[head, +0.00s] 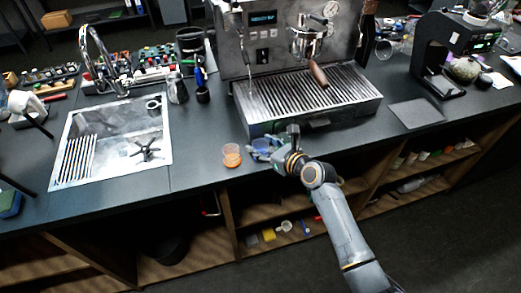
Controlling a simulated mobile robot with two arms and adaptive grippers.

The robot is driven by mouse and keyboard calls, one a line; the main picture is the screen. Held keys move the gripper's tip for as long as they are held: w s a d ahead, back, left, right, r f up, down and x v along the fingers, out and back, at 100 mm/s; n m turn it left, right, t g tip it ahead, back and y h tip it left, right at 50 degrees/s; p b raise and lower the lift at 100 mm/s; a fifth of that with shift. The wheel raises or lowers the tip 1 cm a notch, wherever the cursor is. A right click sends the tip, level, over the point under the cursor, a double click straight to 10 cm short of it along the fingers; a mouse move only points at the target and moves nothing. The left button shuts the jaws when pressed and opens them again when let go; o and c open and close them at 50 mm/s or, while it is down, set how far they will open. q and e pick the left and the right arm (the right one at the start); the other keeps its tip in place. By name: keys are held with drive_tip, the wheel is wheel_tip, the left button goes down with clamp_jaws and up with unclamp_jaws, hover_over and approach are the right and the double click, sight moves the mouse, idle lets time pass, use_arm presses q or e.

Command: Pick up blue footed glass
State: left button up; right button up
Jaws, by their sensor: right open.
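A small bluish glass shape (261,144), which looks like the blue footed glass, is on the counter near its front edge, just in front of the espresso machine. My right gripper (265,154) is open and right at it, and partly hides it. I cannot tell whether the fingers touch the glass or stand around it. My left gripper is not in view.
An orange glass (232,155) stands close to the left of my right gripper. The espresso machine (262,122) is directly behind. A sink (112,140) lies to the left. Open shelves (285,230) are below the counter.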

drive_tip(key=shift+w+a+f, duration=0.25)
drive_tip(key=shift+w+a, duration=0.05)
drive_tip(key=shift+w, duration=0.1)
drive_tip(key=c, duration=1)
drive_tip(key=shift+o, duration=0.2)
drive_tip(key=shift+r, duration=0.2)
